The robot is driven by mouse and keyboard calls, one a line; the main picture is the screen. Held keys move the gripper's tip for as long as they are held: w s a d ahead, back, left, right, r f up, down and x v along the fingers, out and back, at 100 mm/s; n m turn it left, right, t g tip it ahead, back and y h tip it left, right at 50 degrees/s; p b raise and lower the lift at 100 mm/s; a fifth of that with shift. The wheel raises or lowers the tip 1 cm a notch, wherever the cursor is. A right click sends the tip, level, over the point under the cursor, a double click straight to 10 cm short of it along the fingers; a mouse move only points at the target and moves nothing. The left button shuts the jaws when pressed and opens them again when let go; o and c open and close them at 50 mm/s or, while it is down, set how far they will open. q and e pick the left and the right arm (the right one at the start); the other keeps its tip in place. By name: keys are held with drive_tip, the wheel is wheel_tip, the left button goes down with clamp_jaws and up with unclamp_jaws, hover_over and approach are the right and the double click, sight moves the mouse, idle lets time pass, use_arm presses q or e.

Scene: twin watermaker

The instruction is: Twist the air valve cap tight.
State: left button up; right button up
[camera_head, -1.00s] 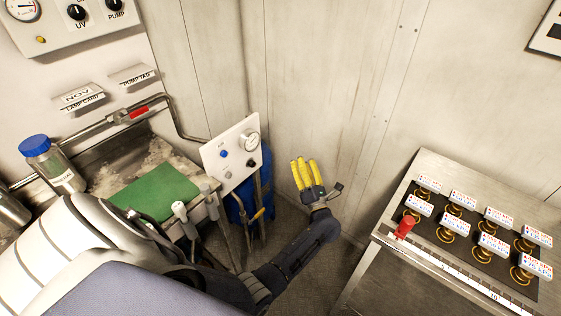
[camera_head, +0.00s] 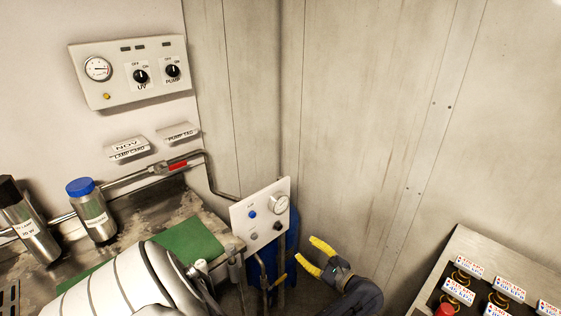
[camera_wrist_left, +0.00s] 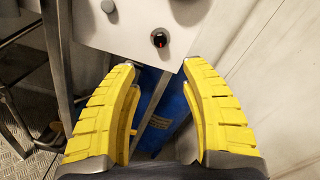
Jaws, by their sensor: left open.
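A white panel (camera_head: 243,214) stands in the corner of the room. It carries a round gauge (camera_head: 279,203), a blue knob (camera_head: 253,214) and dark knobs. I cannot tell which of its fittings is the air valve cap. My left gripper (camera_head: 305,249), with yellow fingers, is open and empty at the lower right of the panel, fingers pointing up-left toward it. In the left wrist view, a black knob with a red mark (camera_wrist_left: 159,40) on the panel lies just beyond the gap between the fingertips (camera_wrist_left: 160,64), apart from them. My right gripper is not in view.
A blue cylinder (camera_wrist_left: 171,108) stands behind and below the panel. A bench with a green mat (camera_head: 192,240) and a blue-capped bottle (camera_head: 92,212) is at left. A table with several labelled parts (camera_head: 460,240) is at lower right.

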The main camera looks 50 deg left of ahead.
sight(280, 228)
use_arm(q)
drive_tip(key=a, duration=1.4)
drive_tip(key=shift+s, duration=0.35)
drive_tip(key=shift+c, duration=0.4)
clamp_jaws()
